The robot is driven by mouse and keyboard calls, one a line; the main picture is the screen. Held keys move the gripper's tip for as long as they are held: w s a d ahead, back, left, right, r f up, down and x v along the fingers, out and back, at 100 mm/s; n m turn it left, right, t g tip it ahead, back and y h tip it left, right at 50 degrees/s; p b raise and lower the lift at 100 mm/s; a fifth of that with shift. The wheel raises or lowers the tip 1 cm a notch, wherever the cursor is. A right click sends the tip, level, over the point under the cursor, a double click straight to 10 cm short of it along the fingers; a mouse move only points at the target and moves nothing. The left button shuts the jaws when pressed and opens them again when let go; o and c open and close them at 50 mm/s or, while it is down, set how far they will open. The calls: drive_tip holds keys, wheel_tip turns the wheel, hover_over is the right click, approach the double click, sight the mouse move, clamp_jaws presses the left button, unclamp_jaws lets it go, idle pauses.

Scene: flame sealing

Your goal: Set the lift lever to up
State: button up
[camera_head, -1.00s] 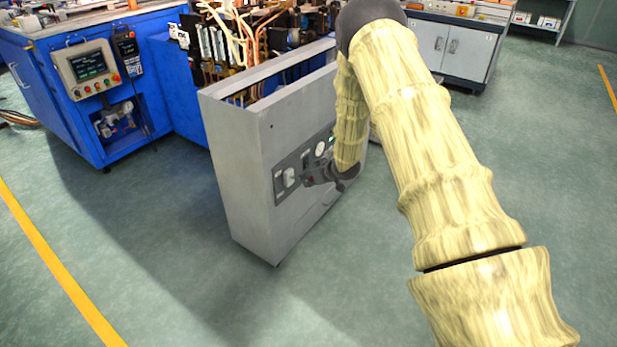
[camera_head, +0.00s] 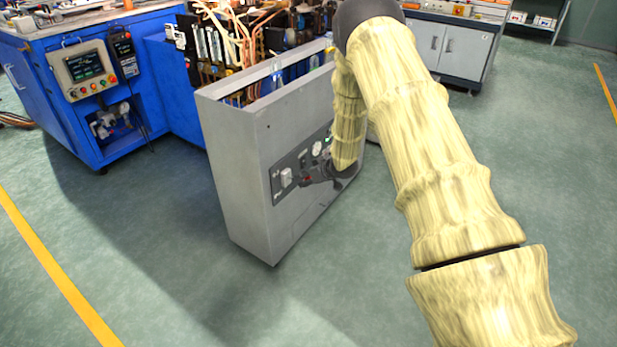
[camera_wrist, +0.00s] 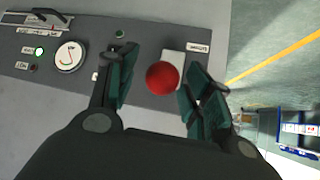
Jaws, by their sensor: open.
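The lift lever shows in the wrist view as a red ball knob (camera_wrist: 162,77) in front of a pale plate (camera_wrist: 174,62) on a dark control panel (camera_wrist: 150,28). My gripper (camera_wrist: 161,86) is open, with one dark green finger pad on each side of the knob. There is a gap on both sides, so neither pad looks closed on it. In the head view the knob (camera_head: 307,179) is a small red spot by my gripper (camera_head: 312,181), at the panel on the grey cabinet (camera_head: 226,160). The lever's shaft is hidden behind the knob, and its setting cannot be told.
A round gauge (camera_wrist: 68,57) and a lit indicator (camera_wrist: 39,51) sit on the panel left of the fingers. A blue machine bench (camera_head: 75,130) stands behind the cabinet at the left. The floor (camera_head: 150,260) in front of the cabinet is clear.

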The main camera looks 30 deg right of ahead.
drive_tip(key=v, duration=1.1)
drive_tip(key=shift+r, duration=0.25)
drive_tip(key=shift+s+f, duration=0.1)
drive_tip(key=shift+s, duration=0.1)
drive_tip(key=s+a+f+m+g, duration=0.1)
drive_tip(key=s+a+f+g, duration=0.2)
drive_tip(key=s+a+f, duration=0.8)
drive_tip(key=s+a+f+m+g, duration=0.1)
drive_tip(key=s+a+f+g, duration=0.1)
drive_tip(key=s+a+f, duration=0.75)
drive_tip(key=s+a+f+g+h, duration=0.1)
drive_tip(key=s+a+f+g, duration=0.1)
drive_tip(key=s, duration=1.2)
drive_tip(key=s+a+f+g+h, duration=0.1)
drive_tip(key=s+a+f+g, duration=0.15)
drive_tip(key=s, duration=1.05)
wheel_tip(320, 180, up, 15)
drive_tip(key=d+p, duration=0.1)
drive_tip(key=p, duration=1.3)
drive_tip(key=shift+f+m, duration=0.25)
drive_tip(key=shift+m, duration=0.15)
